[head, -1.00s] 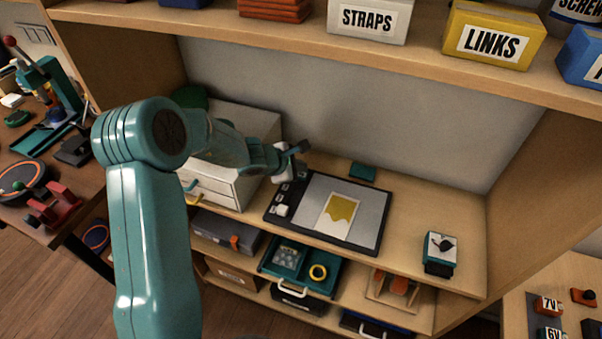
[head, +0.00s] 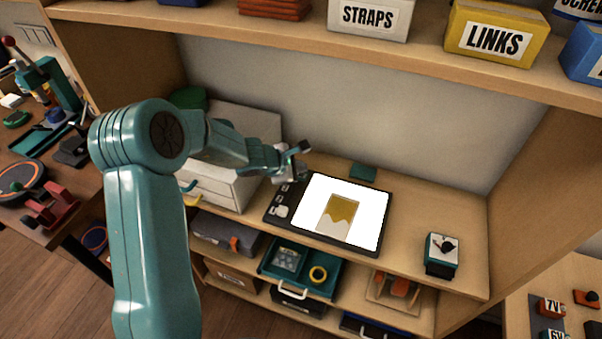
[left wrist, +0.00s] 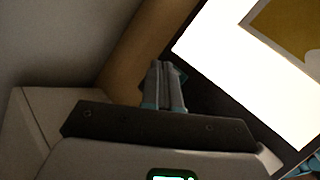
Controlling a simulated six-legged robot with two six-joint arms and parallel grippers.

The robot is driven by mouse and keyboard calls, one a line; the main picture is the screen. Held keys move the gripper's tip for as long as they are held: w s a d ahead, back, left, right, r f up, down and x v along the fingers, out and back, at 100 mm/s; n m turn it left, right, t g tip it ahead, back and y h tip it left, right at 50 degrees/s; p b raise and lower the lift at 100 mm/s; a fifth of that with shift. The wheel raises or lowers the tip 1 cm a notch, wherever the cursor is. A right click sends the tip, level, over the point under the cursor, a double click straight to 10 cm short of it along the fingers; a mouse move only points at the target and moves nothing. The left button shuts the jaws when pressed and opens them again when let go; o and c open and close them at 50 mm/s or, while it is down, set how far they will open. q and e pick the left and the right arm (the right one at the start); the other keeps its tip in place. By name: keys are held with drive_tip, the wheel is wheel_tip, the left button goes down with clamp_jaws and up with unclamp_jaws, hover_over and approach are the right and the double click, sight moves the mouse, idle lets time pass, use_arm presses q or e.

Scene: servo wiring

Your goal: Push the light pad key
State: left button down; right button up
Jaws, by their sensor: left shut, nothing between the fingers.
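The light pad (head: 372,210) lies on the shelf board, and its panel glows bright white. It has a dark frame with several small keys along its left side, including a larger pale key (head: 281,211). A yellow and pale sheet (head: 338,217) lies on the panel. My left gripper (head: 300,150) is shut and empty over the pad's far left corner. In the left wrist view, its closed fingers (left wrist: 163,85) point at the dark frame beside the lit panel (left wrist: 245,70). The fingertips hide what lies under them; I cannot tell whether they touch a key. My right gripper is not in view.
A white drawer unit (head: 225,185) stands left of the pad. A small teal block (head: 362,172) lies behind it, and a teal and white device (head: 441,254) stands to the right. Labelled bins, such as the yellow LINKS bin (head: 492,35), line the shelf above.

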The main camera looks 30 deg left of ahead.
use_arm(q)
drive_tip(key=shift+r, duration=0.1)
wheel_tip(320, 180, up, 6)
drive_tip(key=p, duration=0.5)
idle(0.4)
drive_tip(key=shift+s, duration=0.1)
